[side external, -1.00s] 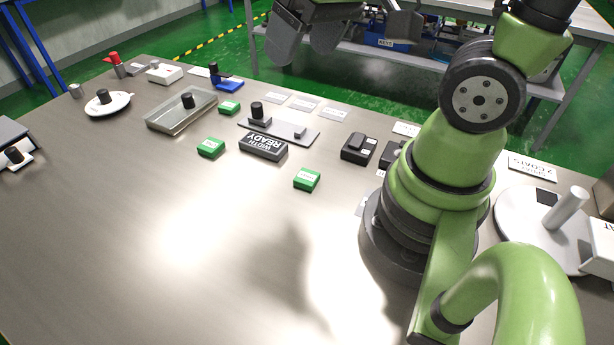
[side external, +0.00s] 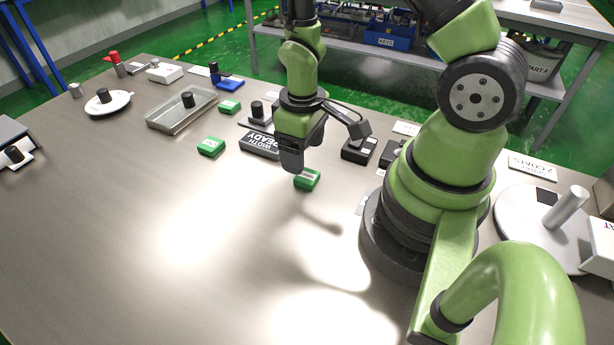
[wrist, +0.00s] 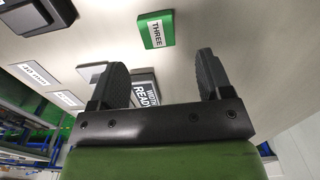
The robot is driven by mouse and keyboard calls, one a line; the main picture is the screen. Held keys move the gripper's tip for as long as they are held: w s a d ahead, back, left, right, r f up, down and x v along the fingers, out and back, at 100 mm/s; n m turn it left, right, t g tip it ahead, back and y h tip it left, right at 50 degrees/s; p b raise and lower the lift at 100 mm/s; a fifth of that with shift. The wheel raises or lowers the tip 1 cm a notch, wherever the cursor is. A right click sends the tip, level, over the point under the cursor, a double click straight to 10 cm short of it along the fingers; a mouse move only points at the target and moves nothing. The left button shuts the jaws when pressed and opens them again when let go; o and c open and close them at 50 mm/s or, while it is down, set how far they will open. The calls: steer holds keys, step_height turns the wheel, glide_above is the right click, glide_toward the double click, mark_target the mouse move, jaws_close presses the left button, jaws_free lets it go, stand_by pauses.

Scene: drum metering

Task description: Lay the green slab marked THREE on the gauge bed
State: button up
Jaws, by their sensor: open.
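The green slab marked THREE (wrist: 156,30) lies flat on the table, ahead of my open fingers in the wrist view. In the side view, the green slab (side external: 307,181) just below and right of my gripper (side external: 291,160) appears to be the same one. My gripper is above the table, and its two fingers (wrist: 162,70) are apart with nothing between them. A grey plate with a black knob (side external: 246,123), which looks like the gauge bed, is behind the WIDTH READY sign (side external: 259,147). My gripper hides much of that plate.
Two other green slabs (side external: 211,147) (side external: 229,107) lie to the left. A metal tray (side external: 165,122) with a black knob is farther left. Black boxes (side external: 358,148) stand right of my gripper. The front of the table is clear.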

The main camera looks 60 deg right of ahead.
mark_target(307, 175)
steer(key=shift+s+d+f, duration=0.1)
steer(key=shift+s+f, duration=0.05)
steer(key=shift+f, duration=1.3)
steer(key=shift+s+d+f, duration=0.1)
steer(key=shift+s+f, duration=0.05)
steer(key=shift+f, duration=1.25)
steer(key=c, duration=1.1)
steer(key=shift+r, duration=0.1)
step_height(307, 175, up, 9)
steer(key=w+d+r, duration=0.2)
steer(key=w+d, duration=0.9)
steer(key=w, duration=0.1)
steer(key=f, duration=1)
steer(key=shift+d+f, duration=0.15)
steer(key=shift+d, duration=0.2)
